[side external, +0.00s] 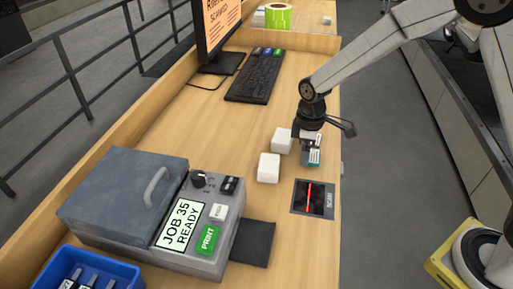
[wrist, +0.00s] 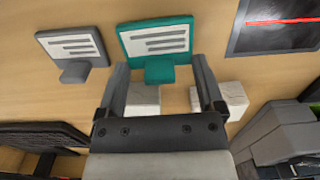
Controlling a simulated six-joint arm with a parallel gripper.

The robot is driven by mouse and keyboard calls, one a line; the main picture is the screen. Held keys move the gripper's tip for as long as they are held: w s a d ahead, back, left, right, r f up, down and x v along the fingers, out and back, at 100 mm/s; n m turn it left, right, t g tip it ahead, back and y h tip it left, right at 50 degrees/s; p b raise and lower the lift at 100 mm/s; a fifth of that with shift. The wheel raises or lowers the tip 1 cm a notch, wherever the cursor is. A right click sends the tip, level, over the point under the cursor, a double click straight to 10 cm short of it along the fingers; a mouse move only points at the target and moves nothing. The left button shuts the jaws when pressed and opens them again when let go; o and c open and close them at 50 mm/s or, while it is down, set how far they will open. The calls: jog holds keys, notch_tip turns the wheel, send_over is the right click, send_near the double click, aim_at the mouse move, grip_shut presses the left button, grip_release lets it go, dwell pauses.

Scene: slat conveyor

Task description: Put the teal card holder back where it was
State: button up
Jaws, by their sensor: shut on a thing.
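The teal card holder (wrist: 130,39) has a white card with grey lines and a small teal tab. My gripper (wrist: 160,66) is shut on it, one finger at each side, in the wrist view. I cannot tell whether the holder touches the table. A similar grey card holder (wrist: 72,46) stands left of it in the wrist view; in the side view my gripper mostly hides that spot.
Two white blocks (side external: 283,140) (side external: 269,168) stand beside my gripper. The scan window (side external: 313,198) with a red line lies nearer the camera. A printer (side external: 190,235), a blue bin (side external: 120,278), a keyboard (side external: 255,78) and a monitor (side external: 214,30) occupy the table.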

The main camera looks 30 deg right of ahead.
jog(key=shift+f, duration=0.3)
jog(key=shift+f, duration=0.15)
jog(key=o, duration=1)
jog(key=shift+c, duration=0.2)
notch_tip(320, 180, up, 12)
jog(key=shift+r, duration=0.2)
jog(key=shift+f, duration=0.1)
jog(key=s+d+f+m+t, duration=0.1)
jog(key=s+d+f+m, duration=0.1)
jog(key=s, duration=0.5)
jog(key=s+d+f+m+t, duration=0.1)
jog(key=s+d+f+m, duration=0.2)
jog(key=s+m, duration=0.4)
jog(key=shift+s+d+f+t, duration=0.35)
jog(key=shift+s+f, duration=0.4)
jog(key=shift+f, duration=0.15)
